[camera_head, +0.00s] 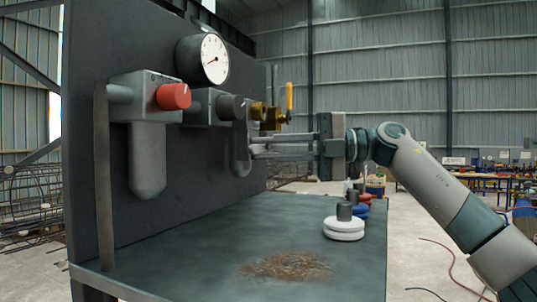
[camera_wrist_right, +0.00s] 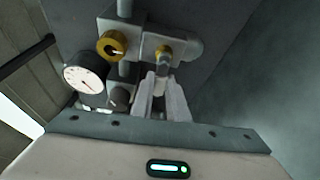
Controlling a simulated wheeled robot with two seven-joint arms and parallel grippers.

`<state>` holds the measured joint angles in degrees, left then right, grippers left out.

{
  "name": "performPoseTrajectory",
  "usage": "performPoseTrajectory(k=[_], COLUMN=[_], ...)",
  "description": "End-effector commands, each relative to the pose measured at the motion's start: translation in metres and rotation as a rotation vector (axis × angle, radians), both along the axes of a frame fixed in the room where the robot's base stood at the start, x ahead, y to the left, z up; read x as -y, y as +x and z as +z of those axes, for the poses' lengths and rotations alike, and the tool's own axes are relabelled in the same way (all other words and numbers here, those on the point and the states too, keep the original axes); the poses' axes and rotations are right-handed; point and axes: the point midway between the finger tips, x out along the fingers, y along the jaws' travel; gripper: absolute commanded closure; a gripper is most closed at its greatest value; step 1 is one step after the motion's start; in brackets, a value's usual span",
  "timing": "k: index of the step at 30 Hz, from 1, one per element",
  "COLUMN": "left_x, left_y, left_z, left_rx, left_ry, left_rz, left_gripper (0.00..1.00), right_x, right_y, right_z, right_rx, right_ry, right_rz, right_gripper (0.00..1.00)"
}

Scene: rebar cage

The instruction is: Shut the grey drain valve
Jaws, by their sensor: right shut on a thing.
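The grey drain valve (camera_wrist_right: 163,66) shows in the right wrist view as a short grey handle in front of a brass fitting, beside a grey block with a rounded bowl. My right gripper (camera_wrist_right: 163,80) has its two fingers close together around the handle's near end, shut on it. In the head view my right gripper (camera_head: 253,146) reaches in from the right, level, with its tips at the grey parts under the grey knob. The handle is hard to tell from the bowl there, and the fingertips partly cover it. My left gripper is not in view.
A dark upright panel carries a red knob (camera_head: 173,96), a round gauge (camera_head: 203,58), a grey knob (camera_head: 231,107) and a yellow lever (camera_head: 289,97). White discs (camera_head: 344,229) with a grey post stand on the bench (camera_head: 190,255), blue and red ones behind. A brown patch marks the bench.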

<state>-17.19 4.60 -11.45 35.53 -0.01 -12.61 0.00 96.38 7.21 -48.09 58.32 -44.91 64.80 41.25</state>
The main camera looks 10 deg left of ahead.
Motion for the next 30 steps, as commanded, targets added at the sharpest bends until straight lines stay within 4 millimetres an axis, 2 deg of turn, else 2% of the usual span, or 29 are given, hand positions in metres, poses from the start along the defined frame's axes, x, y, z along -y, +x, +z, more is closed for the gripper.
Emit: performPoseTrajectory(k=[9,20,21,23,30], left_x=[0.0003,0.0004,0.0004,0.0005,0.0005], left_y=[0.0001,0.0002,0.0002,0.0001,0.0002], left_z=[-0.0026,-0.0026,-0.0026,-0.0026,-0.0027], left_rx=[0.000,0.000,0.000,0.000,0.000], left_ry=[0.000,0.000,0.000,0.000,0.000], left_rz=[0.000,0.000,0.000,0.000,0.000], left_gripper=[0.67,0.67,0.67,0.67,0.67], right_x=[0.0007,0.0008,0.0008,0.0007,0.0002], right_y=[0.0008,0.0008,0.0008,0.0008,0.0003], right_z=[0.0040,0.0046,0.0046,0.0045,0.0033], right_rx=[-0.090,-0.095,-0.095,-0.095,-0.094], right_ry=[0.021,0.023,0.023,0.023,0.020], right_rz=[-0.004,-0.004,-0.004,-0.004,-0.002], right_gripper=[1.00,1.00,0.84,0.69,0.67])
